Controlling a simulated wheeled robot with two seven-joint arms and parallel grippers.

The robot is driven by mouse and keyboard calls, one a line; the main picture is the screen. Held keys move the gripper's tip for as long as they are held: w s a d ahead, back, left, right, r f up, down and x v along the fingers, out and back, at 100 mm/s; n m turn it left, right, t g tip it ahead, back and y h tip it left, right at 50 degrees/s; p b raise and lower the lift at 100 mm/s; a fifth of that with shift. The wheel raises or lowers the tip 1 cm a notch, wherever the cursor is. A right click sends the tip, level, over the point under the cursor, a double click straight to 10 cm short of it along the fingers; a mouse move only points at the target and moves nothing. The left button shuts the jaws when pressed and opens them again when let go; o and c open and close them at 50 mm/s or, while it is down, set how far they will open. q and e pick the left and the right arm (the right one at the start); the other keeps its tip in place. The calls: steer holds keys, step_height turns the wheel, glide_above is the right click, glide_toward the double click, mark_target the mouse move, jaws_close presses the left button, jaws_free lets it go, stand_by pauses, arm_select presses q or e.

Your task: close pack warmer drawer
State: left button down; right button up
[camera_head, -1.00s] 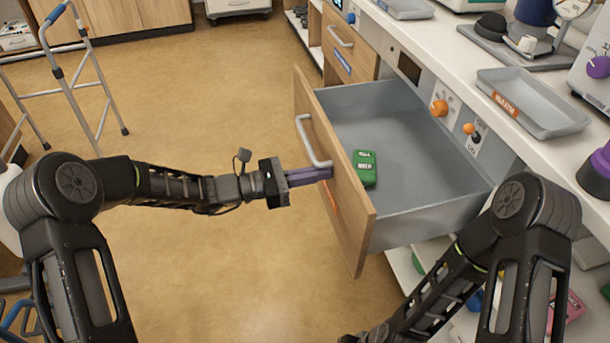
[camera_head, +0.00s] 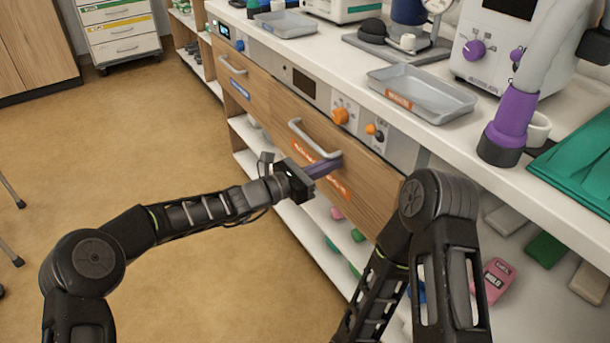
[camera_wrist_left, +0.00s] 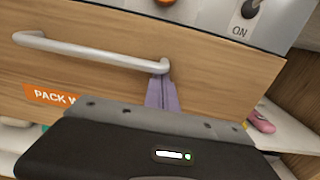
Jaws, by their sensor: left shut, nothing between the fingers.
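The pack warmer drawer (camera_head: 365,195) has a wooden front, a silver bar handle and an orange label. In the head view its front sits flush, or nearly so, with the counter unit, and its inside is hidden. My left gripper (camera_head: 325,168) is shut and empty, its purple fingers against or very close to the drawer front by the right end of the handle (camera_head: 312,138). In the left wrist view the fingers (camera_wrist_left: 162,92) are just below the handle's right end (camera_wrist_left: 158,66). My right arm shows at the lower right; its gripper is out of view.
Orange knobs (camera_head: 340,116) sit on the panel above the drawer. Open shelves below hold several packs, one pink (camera_head: 493,280).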

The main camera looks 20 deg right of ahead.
arm_select(q)
steer(key=shift+x, duration=0.85)
arm_select(e)
steer(key=shift+w+a+f, duration=0.1)
steer(key=shift+w+a, duration=0.1)
arm_select(q)
steer(key=shift+r, duration=0.3)
steer(key=shift+a, duration=0.1)
